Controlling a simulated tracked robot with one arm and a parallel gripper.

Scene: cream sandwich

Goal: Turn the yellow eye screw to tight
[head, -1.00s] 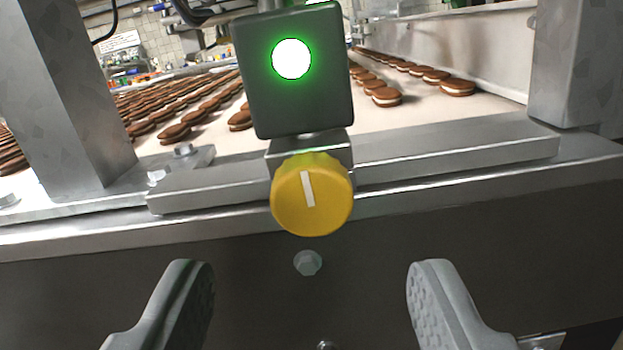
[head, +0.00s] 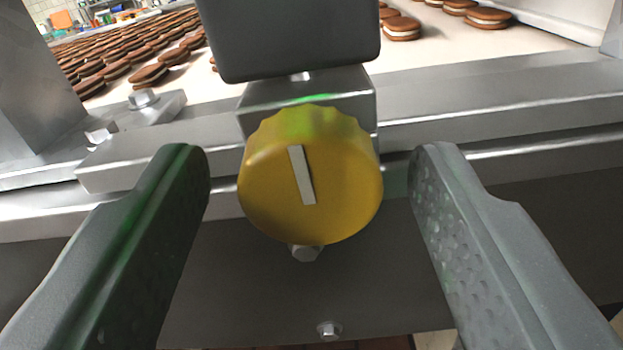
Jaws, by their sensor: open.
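The yellow eye screw (head: 335,190) is a round knob with a scalloped edge, in the middle of the head view. A white line (head: 301,175) on its face stands near upright, its top leaning slightly left. The knob sits on a metal block (head: 350,95) under a dark grey sensor box (head: 290,35). My gripper (head: 310,170) is open, one finger on each side of the knob. Gaps show between both fingers and the knob in the picture. Whether the fingertips reach the knob's depth I cannot tell.
A metal rail (head: 480,100) runs behind the knob, with a conveyor (head: 440,60) carrying many cream sandwiches (head: 150,75) beyond it. A metal post (head: 35,90) stands at the left. A bolt (head: 306,253) sits just below the knob, and another bolt (head: 328,330) lies lower.

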